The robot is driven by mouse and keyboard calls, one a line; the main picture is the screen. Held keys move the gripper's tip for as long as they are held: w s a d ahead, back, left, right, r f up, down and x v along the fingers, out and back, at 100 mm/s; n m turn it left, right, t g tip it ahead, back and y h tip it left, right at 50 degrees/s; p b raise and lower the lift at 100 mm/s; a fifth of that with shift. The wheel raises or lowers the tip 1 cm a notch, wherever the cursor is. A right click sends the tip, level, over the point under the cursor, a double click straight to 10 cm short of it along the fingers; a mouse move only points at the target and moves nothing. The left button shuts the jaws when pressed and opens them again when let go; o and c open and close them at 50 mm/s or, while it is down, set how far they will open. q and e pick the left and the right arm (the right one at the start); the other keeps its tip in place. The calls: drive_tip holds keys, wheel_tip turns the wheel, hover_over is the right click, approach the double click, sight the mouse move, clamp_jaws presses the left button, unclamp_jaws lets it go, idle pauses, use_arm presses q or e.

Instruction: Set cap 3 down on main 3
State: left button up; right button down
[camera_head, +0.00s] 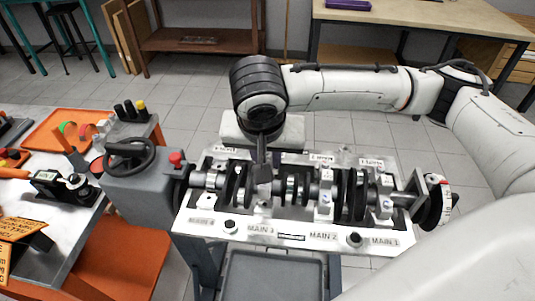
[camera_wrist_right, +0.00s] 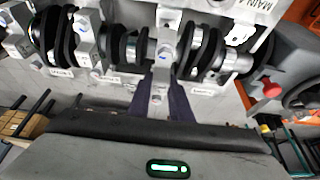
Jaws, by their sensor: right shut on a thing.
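Cap 3 (camera_wrist_right: 158,72), a grey metal piece, is between the dark fingers of my right gripper (camera_wrist_right: 160,102) in the wrist view. In the head view the right gripper (camera_head: 261,160) points down over the crankshaft (camera_head: 290,187), shut on cap 3 (camera_head: 264,190). Cap 3 is at the crankshaft in line with the MAIN 3 label (camera_head: 260,229). The main 3 seat is hidden beneath it, and I cannot tell whether the cap touches it. Similar caps stand at main 2 (camera_head: 326,186) and main 1 (camera_head: 385,196). My left gripper is not in view.
The engine block (camera_head: 205,215) sits on a stand with a grey tray (camera_head: 272,275) below. A handwheel (camera_head: 130,153) and red knob (camera_head: 176,157) are at its left. A side table at left holds an orange tray (camera_head: 52,135) and tools. Crank webs crowd both sides of the cap.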

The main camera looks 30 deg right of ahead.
idle(0.4)
drive_tip(key=shift+f, duration=0.3)
drive_tip(key=shift+f+b, duration=0.5)
drive_tip(key=shift+f, duration=1.1)
idle(0.7)
drive_tip(key=c, duration=1.8)
unclamp_jaws()
drive_tip(key=shift+c, duration=0.2)
drive_tip(key=shift+r, duration=0.1)
drive_tip(key=shift+r+p, duration=0.65)
drive_tip(key=shift+p, duration=0.5)
drive_tip(key=shift+r, duration=0.1)
drive_tip(key=shift+r+p, duration=0.25)
drive_tip(key=shift+p, duration=0.05)
